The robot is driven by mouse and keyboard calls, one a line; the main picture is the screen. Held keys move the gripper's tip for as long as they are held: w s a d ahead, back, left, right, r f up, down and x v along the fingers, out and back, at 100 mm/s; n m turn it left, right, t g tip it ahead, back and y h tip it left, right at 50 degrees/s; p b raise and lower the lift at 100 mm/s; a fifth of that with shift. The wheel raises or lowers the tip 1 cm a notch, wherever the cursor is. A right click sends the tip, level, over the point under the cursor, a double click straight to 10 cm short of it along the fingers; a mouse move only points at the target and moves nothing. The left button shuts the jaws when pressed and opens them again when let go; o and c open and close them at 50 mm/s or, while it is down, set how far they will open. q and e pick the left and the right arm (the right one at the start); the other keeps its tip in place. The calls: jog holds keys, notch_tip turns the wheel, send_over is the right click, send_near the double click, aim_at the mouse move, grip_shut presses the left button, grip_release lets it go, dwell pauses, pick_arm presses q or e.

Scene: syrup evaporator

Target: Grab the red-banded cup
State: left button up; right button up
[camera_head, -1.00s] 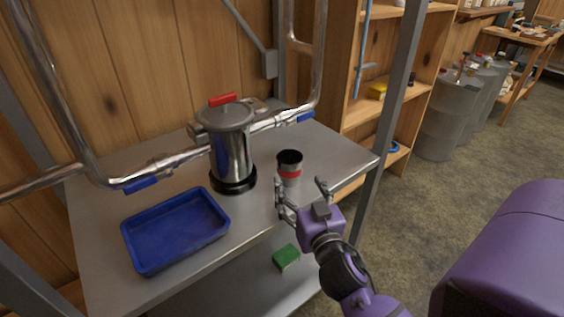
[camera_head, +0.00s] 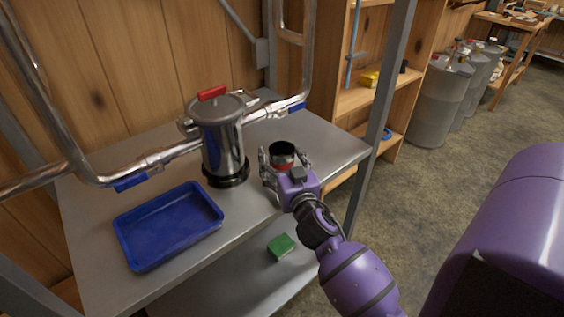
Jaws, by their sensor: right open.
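The red-banded cup (camera_head: 282,150) stands on the metal table near its right side. Its dark open top and part of the red band show; its lower part is hidden behind my right gripper. My right gripper (camera_head: 284,160) is open, with one finger to the left of the cup and the other to its right. I cannot tell whether either finger touches the cup. My left gripper is not in view.
A steel pot (camera_head: 222,145) with a red handle stands left of the cup, by the metal pipes (camera_head: 170,155). A blue tray (camera_head: 168,226) lies at the front left of the table (camera_head: 112,184). A green sponge-like block (camera_head: 281,246) sits on the lower shelf.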

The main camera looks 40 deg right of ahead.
jog(key=shift+c, duration=0.5)
jog(key=c, duration=1.2)
jog(key=shift+o, duration=0.2)
